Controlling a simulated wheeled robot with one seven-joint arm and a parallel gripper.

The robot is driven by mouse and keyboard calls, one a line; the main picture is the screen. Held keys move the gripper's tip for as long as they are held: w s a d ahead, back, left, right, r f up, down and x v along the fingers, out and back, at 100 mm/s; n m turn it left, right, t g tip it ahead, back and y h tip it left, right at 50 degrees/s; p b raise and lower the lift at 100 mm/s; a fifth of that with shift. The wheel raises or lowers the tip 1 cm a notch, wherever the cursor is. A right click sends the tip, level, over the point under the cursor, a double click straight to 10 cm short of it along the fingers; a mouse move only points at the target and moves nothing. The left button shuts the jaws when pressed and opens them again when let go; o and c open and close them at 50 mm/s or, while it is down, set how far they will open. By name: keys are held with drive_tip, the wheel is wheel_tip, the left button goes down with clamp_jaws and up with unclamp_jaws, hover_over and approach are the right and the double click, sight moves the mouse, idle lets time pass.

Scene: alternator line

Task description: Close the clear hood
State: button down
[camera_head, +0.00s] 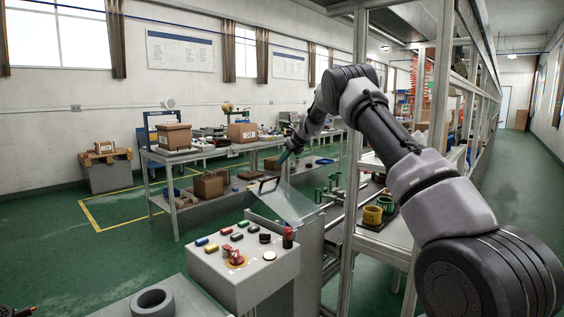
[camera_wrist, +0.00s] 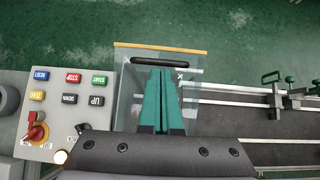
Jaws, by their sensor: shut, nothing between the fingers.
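The clear hood (camera_head: 290,204) is a see-through panel beside the control box. It looks tilted, with its edge raised toward my gripper. In the wrist view the hood (camera_wrist: 128,90) has a yellow-orange edge strip and a black handle bar (camera_wrist: 190,64). The handle also shows in the head view (camera_head: 267,186). My gripper (camera_wrist: 161,72) has teal fingers that are shut and empty. Their tips overlap the hood just below the handle in the wrist view; I cannot tell whether they touch it. In the head view my gripper (camera_head: 281,160) is just above the handle.
The control box (camera_head: 228,262) has coloured buttons and a red rotary switch (camera_wrist: 36,131). Conveyor rails (camera_wrist: 235,97) with green clamps (camera_wrist: 275,90) run to the right. A metal frame post (camera_head: 352,150) stands close to my arm. Green floor lies beyond the hood.

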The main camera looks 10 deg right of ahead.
idle(0.6)
drive_tip(key=v, duration=1)
drive_tip(key=shift+s+d+r, duration=0.2)
drive_tip(key=shift+s+r, duration=0.05)
drive_tip(key=s+d+r+n, duration=0.2)
drive_tip(key=s+r+n, duration=0.25)
drive_tip(key=s, duration=0.35)
drive_tip(key=s+d+r+n+h, duration=0.1)
drive_tip(key=s+d+r+n, duration=0.15)
drive_tip(key=s+r, duration=0.5)
drive_tip(key=s+d+r+n, duration=0.1)
drive_tip(key=s+r+n, duration=0.25)
drive_tip(key=s, duration=0.65)
drive_tip(key=s+d+f+n+h, duration=0.1)
drive_tip(key=s+f+n, duration=0.2)
drive_tip(key=s, duration=1.1)
drive_tip(key=s+d+f+n+t+h, duration=0.1)
drive_tip(key=s+d+f+n, duration=0.1)
drive_tip(key=s+n, duration=0.8)
drive_tip(key=s+f, duration=0.1)
drive_tip(key=s, duration=0.3)
drive_tip(key=shift+s+f+h, duration=0.25)
drive_tip(key=shift+h, duration=0.15)
idle(0.4)
